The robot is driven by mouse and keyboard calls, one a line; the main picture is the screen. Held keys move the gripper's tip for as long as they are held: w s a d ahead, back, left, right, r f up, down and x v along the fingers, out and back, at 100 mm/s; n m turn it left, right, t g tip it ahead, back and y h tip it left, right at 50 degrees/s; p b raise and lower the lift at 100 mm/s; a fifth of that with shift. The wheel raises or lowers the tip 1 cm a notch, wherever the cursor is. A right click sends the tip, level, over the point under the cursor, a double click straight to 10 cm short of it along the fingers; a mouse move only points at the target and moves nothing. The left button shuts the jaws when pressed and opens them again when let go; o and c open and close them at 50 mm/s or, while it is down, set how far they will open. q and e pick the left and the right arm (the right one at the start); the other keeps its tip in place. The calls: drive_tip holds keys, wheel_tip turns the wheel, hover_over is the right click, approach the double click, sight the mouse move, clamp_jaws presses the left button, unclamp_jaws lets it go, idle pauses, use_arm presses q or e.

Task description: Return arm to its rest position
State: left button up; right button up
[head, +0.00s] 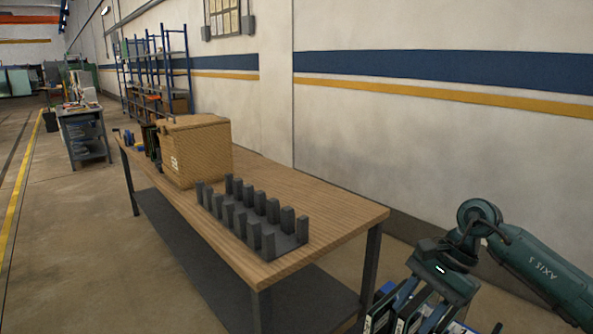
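My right arm comes in from the right side of the head view, and its wrist is bent down near the lower right corner. My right gripper (408,304) points down and to the left there, beyond the right front end of the wooden table (345,213). Its fingers are hard to make out against dark parts at the bottom edge, so I cannot tell whether it is open or shut. My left arm and gripper are not in view.
On the table stand a dark rack (285,243) with several upright posts and a wooden box (200,150). Dark flat pieces (380,315) show at the bottom edge by my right gripper. A wall (420,140) runs behind the table. Open floor (70,250) lies left.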

drive_tip(key=s+a+m+t+y, duration=0.2)
drive_tip(key=s+a+m+y, duration=0.1)
drive_tip(key=a+m+y, duration=0.5)
drive_tip(key=s+a+m+t+y, duration=0.1)
drive_tip(key=s+a+m+y, duration=0.45)
drive_tip(key=a, duration=0.55)
drive_tip(key=w+d+f+m+t+h, duration=0.1)
drive_tip(key=d+f+m+t+h, duration=0.3)
drive_tip(key=m, duration=0.6)
drive_tip(key=d+f+m+t+h+p, duration=0.1)
drive_tip(key=m+t+h, duration=0.1)
drive_tip(key=m+t, duration=0.6)
drive_tip(key=w+d+f+m+t+h, duration=0.1)
drive_tip(key=d+f+m+t+h, duration=0.15)
drive_tip(key=m, duration=0.95)
drive_tip(key=s+d+f+m+g+h, duration=0.2)
drive_tip(key=s+f+m+h, duration=0.1)
drive_tip(key=s+f+m, duration=0.3)
drive_tip(key=s+d+f+m+g+h, duration=0.2)
drive_tip(key=s+f+m+g+h, duration=0.1)
drive_tip(key=s+f+m, duration=0.3)
wheel_tip(320, 180, down, 2)
drive_tip(key=shift+s+d+f+m+h, duration=0.1)
drive_tip(key=shift+s+d+m+h, duration=0.35)
drive_tip(key=shift+m, duration=0.8)
drive_tip(key=shift+g, duration=0.25)
